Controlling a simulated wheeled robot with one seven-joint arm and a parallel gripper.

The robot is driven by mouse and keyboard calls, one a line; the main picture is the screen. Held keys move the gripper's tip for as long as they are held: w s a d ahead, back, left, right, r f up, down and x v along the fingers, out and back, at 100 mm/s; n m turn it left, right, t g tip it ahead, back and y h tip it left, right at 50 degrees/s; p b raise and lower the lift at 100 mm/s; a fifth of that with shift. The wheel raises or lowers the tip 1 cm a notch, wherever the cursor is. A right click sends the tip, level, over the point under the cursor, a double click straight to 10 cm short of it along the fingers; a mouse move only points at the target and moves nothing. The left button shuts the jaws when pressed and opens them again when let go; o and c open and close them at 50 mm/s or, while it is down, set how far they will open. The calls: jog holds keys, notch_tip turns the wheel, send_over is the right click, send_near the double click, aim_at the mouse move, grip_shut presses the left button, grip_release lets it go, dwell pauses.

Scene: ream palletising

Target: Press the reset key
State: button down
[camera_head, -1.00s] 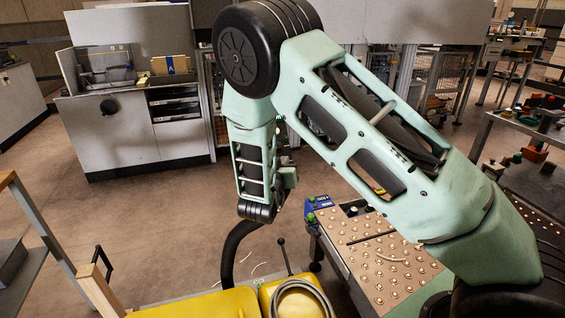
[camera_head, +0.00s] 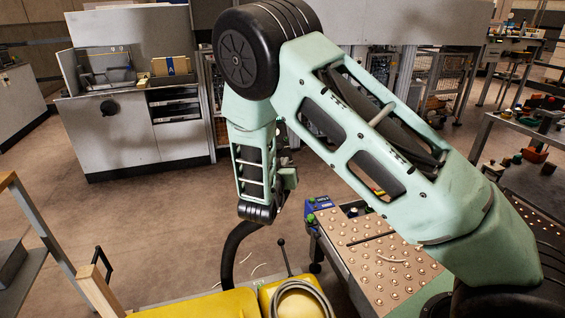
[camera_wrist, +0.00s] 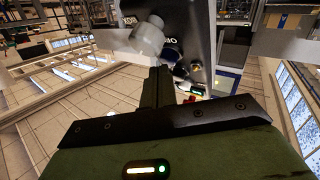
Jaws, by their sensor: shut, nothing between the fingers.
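My gripper (camera_wrist: 158,82) is shut and empty in the wrist view, its dark fingertips close to a grey control panel (camera_wrist: 196,22). The panel carries a pale round knob (camera_wrist: 148,38) left of the fingertips and a dark, bluish round key (camera_wrist: 171,50) just beyond them. Lettering beside this key is partly covered, so I cannot tell whether it is the reset key. I cannot tell whether the fingertips touch it. In the head view, my arm hides most of the panel area, and the fingertips cannot be made out there.
A ball-studded table (camera_head: 385,262) stands at the lower right, with a small blue box (camera_head: 321,203) at its far left corner. A yellow machine (camera_head: 205,303) is at the bottom. A grey cabinet (camera_head: 128,140) stands at the back left. Open floor lies between them.

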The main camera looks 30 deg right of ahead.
jog(key=shift+s+a+r+p, duration=0.1)
jog(key=shift+s+r+p, duration=0.2)
jog(key=shift+s+r, duration=0.15)
jog(key=shift+s, duration=0.1)
jog(key=s+r+p, duration=0.1)
jog(key=s, duration=0.1)
jog(key=s+r+p, duration=0.1)
jog(key=r, duration=0.1)
jog(key=shift+s+a+p, duration=0.35)
jog(key=shift+a, duration=0.05)
dwell(0.7)
